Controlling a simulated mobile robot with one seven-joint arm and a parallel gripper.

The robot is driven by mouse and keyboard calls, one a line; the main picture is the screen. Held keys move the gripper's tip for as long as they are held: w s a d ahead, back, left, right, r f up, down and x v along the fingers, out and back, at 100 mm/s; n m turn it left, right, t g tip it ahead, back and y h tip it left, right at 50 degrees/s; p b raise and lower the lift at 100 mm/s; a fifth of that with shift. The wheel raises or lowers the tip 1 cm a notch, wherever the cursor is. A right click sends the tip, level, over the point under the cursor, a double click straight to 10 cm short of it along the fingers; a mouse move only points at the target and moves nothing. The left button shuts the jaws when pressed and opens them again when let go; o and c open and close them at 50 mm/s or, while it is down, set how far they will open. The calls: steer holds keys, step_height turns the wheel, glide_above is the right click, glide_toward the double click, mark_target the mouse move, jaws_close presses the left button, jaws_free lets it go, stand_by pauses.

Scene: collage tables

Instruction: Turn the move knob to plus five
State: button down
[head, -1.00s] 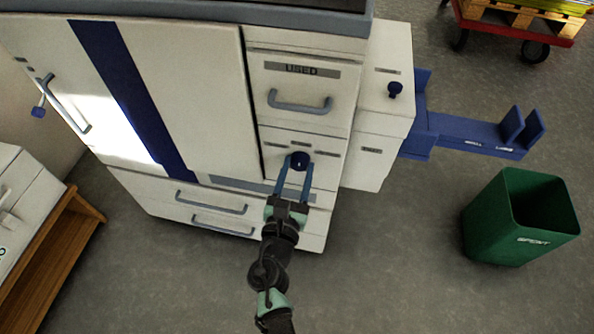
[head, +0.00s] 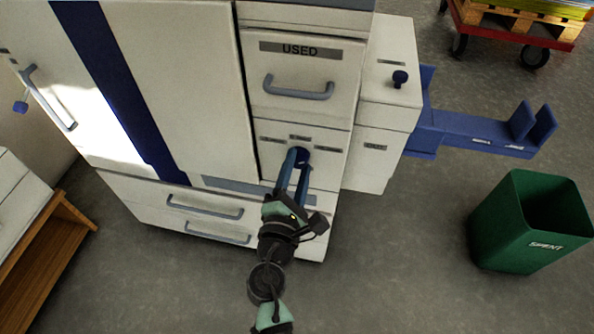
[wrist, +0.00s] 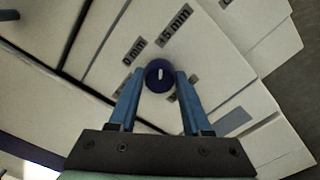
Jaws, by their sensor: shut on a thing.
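The move knob is a round dark blue knob (head: 301,156) on the white panel below the drawer marked USED. In the wrist view the knob (wrist: 160,76) shows a short white mark that stands nearly upright in the picture. My gripper (head: 298,160) has its two blue fingers around the knob. In the wrist view my gripper (wrist: 159,80) is shut on it, one finger at each side. Labels sit above the knob; one reads 0 mm (wrist: 133,50) and another ends in 5 mm (wrist: 175,26), its sign unclear. A third is cut off at the top edge.
The USED drawer (head: 300,105) with its grey handle is just above. A side unit with a small dark blue knob (head: 400,78) and a blue tray (head: 470,130) are on the right. A green SPENT bin (head: 510,250) stands on the open floor.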

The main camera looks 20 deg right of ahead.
steer(key=shift+m, duration=0.6)
steer(key=shift+c, duration=1.8)
jaws_free()
steer(key=v, duration=1.3)
steer(key=shift+p, duration=0.45)
